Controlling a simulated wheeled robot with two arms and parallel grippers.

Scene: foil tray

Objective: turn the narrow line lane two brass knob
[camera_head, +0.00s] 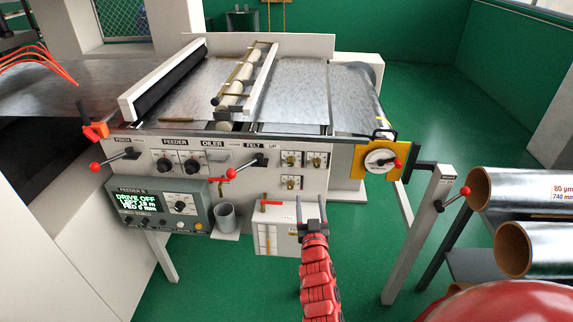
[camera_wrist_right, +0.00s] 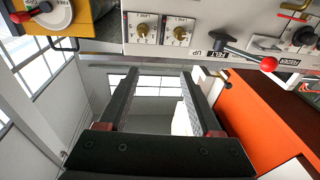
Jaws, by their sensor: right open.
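Three small brass knobs on pale square plates sit on the machine's front panel in the head view: upper left (camera_head: 291,159), upper right (camera_head: 317,159) and a lower one (camera_head: 291,182). Their labels are too small to read, so I cannot tell which is lane two. Two brass knobs also show upside down in the right wrist view, one left (camera_wrist_right: 143,31) and one right (camera_wrist_right: 180,35). My right gripper (camera_head: 311,203) is open and empty, below and in front of the knobs, apart from them. Its two dark fingers (camera_wrist_right: 160,78) show nothing between them. My left gripper is not in view.
A red-balled lever (camera_head: 246,168) stands left of the knobs. A yellow plate with a round dial (camera_head: 381,158) is to the right. A white box (camera_head: 270,232) hangs below the panel. Foil rolls (camera_head: 520,190) lie at right.

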